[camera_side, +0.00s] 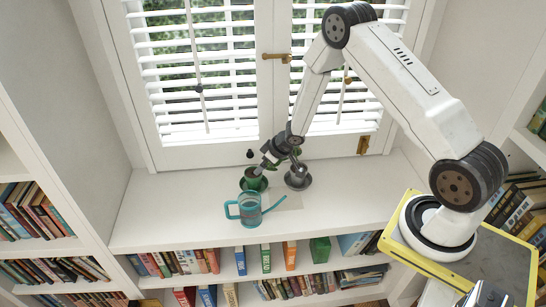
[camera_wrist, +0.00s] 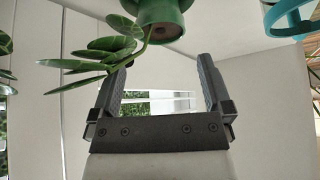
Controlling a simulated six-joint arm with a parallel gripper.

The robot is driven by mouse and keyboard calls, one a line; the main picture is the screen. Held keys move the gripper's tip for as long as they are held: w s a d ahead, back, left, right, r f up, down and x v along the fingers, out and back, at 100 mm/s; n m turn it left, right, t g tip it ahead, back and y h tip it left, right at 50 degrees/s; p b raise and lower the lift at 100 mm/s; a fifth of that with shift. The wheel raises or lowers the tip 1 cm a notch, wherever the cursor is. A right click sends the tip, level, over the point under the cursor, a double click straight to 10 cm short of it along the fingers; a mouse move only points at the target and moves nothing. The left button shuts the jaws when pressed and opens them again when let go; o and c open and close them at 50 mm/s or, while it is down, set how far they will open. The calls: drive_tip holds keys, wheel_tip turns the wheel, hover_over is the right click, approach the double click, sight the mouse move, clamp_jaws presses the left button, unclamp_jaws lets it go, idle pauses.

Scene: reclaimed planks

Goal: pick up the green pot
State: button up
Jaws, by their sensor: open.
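My gripper (camera_side: 266,163) is just above and right of the pot in the side view. In the wrist view my gripper (camera_wrist: 162,62) is open, with nothing between its two dark fingers. The pot lies beyond the fingertips. I cannot tell whether they touch it.
A teal watering can (camera_side: 249,208) stands in front of the pot, its spout pointing right. A grey metal pot (camera_side: 298,178) stands to the right. Green leaves (camera_wrist: 95,58) hang near the left finger. The sill's left part (camera_side: 170,205) is clear. Shuttered windows rise behind.

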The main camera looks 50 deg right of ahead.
sight(251, 174)
drive_tip(key=shift+x, duration=1.2)
drive_tip(key=shift+f, duration=0.1)
drive_tip(key=shift+x, duration=2.5)
drive_tip(key=shift+a, duration=0.1)
drive_tip(key=shift+w, duration=0.1)
clamp_jaws()
drive_tip(key=shift+r, duration=0.25)
